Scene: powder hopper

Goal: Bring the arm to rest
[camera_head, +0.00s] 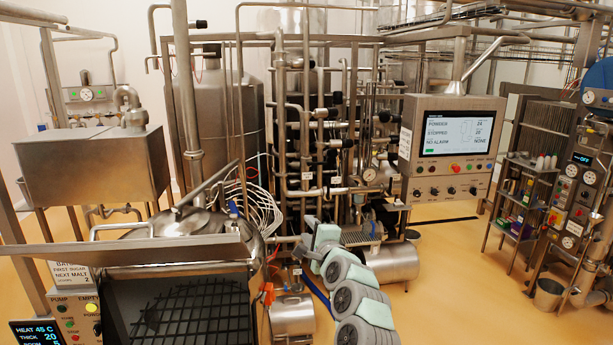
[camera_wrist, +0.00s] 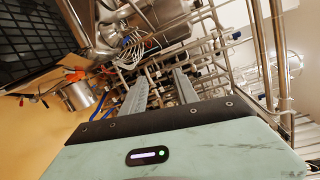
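My gripper (camera_wrist: 162,78) shows in the wrist view with its two grey fingers apart and nothing between them. Pipes and valves lie beyond the fingertips, and I see no contact with them. In the head view my arm (camera_head: 352,297) rises from the bottom edge, right of the hopper, with its pale green end near the pipework.
A control panel (camera_head: 449,178) with a lit screen hangs right of my arm and reads "STOPPED". A steel tank (camera_head: 215,125) and dense pipework (camera_head: 306,155) stand behind. A shelf rack (camera_head: 522,195) with small items is at the right. Yellow floor (camera_head: 445,290) is clear at the lower right.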

